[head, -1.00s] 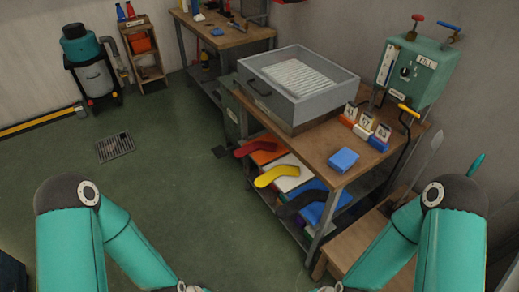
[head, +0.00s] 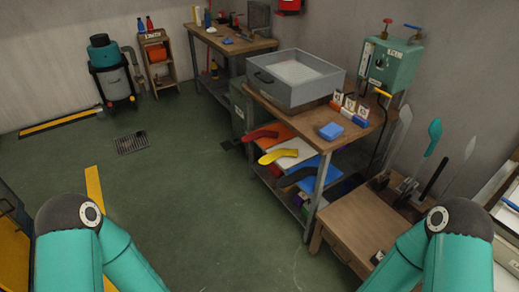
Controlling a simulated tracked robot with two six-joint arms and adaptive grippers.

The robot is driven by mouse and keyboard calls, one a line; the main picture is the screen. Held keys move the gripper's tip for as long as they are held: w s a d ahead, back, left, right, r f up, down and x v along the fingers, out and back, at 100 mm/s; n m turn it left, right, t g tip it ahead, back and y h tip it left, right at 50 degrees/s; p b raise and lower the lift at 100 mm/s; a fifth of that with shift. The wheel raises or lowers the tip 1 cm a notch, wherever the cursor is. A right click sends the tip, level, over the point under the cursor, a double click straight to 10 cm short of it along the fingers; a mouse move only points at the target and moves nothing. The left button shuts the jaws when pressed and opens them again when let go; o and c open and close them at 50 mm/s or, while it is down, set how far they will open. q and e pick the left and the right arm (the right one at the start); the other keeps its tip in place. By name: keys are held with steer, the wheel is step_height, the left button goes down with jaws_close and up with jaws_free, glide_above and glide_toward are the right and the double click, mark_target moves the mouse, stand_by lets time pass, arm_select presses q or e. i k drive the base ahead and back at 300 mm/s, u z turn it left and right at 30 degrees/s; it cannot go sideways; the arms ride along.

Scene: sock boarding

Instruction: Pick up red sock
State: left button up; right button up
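The red sock (head: 262,134) lies at the left end of the shelf under the wooden table (head: 290,119), its toe hanging out past the shelf edge. A yellow sock (head: 277,156) lies beside it, nearer to me, and a dark sock (head: 293,177) beyond that on blue material. My two arms come in at the bottom left and bottom right of the head view. Both of my grippers are below the picture's edge, out of sight, so nothing shows of what they hold.
A low wooden bench (head: 356,218) with upright sock boards (head: 433,136) is at the right. A green machine (head: 390,65) stands behind. The green floor (head: 190,190) left of the shelf is open.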

mark_target(249, 138)
steer(key=u, duration=0.9)
steer(key=i, duration=2.65)
steer(key=z, duration=0.55)
